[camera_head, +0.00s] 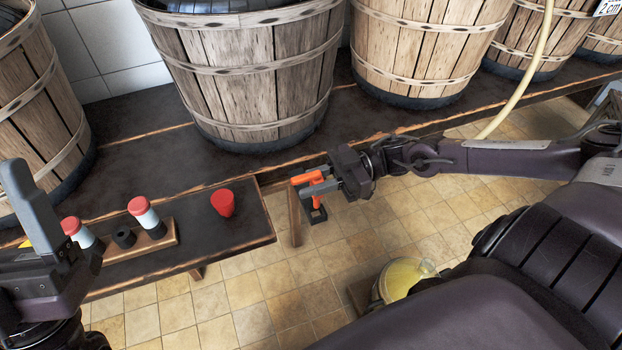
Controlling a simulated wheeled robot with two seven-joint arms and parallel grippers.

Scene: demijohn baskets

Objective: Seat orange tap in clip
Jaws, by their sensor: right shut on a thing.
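The orange tap (306,179) is in my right gripper (318,187), which is shut on it just off the front edge of the dark bench. Part of the tap is hidden by the gripper fingers. A small black square-shaped piece (316,215), which may be the clip, shows just below the tap. I cannot tell whether the tap touches it or sits in it. My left gripper (36,205) is at the left edge, over the bench's left end, with a grey finger pointing up; its opening is unclear.
A red tapered bung (223,203) stands on the bench (190,214). A wooden block (155,245) carries a red-capped vial (146,217) and a black ring (124,237). Large slatted baskets (255,75) line the back. A yellowish rounded vessel (400,280) is low near my body. Tiled floor lies below.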

